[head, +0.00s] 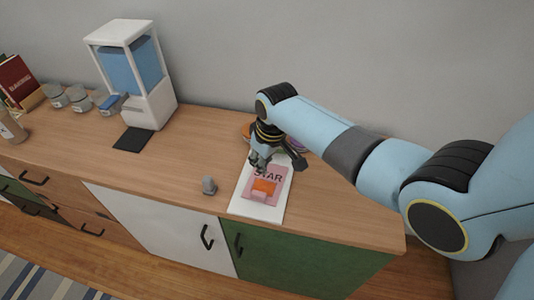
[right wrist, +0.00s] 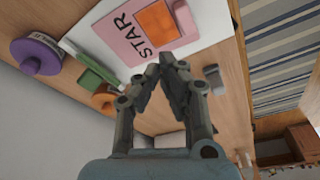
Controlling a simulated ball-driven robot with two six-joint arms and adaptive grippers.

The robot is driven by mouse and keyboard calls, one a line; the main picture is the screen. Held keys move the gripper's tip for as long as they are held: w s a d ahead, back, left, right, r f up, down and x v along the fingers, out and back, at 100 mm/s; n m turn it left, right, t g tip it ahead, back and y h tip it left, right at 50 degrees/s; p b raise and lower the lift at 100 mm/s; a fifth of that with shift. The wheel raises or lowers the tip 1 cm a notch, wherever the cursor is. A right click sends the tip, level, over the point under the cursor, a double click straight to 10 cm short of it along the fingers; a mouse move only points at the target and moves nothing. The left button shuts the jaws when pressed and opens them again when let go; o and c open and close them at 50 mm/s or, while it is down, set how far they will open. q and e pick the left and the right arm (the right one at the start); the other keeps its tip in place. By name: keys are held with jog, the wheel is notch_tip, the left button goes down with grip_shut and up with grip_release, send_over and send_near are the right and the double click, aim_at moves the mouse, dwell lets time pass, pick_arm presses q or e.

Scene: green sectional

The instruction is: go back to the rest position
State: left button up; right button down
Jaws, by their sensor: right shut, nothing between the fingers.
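My right gripper (head: 262,160) is over the sideboard, just above the far end of a white board with a pink STAR card (head: 276,174). It also shows in the right wrist view (right wrist: 168,62), where its fingers meet at the tips with nothing between them. My left gripper is not in either view.
A small grey object (head: 209,186) stands near the front edge. A white and blue dispenser (head: 130,72) stands at the back left. A purple disc (right wrist: 36,56) lies near the board.

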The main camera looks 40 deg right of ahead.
jog(key=s+r+m+t+h, duration=0.1)
jog(key=s+r+t, duration=0.1)
jog(key=s+r, duration=1.9)
jog(key=s+d+f+g+b, duration=0.15)
jog(key=f+b, duration=0.45)
jog(key=f, duration=1.4)
jog(key=s+d+f+b, duration=0.15)
jog(key=f+b, duration=0.55)
jog(key=f, duration=1.2)
jog(key=s+f+b, duration=0.3)
jog(key=s+f, duration=0.3)
jog(key=f, duration=0.3)
jog(key=s+f+g+b, duration=0.1)
jog(key=s+f+b, duration=0.3)
jog(key=s+f, duration=0.3)
jog(key=s+f+b, duration=0.4)
jog(key=s+f, duration=0.3)
jog(key=f, duration=0.6)
jog(key=shift+d+f+m+g, duration=0.15)
jog(key=shift+f+m+g, duration=0.1)
jog(key=shift+m+g, duration=0.15)
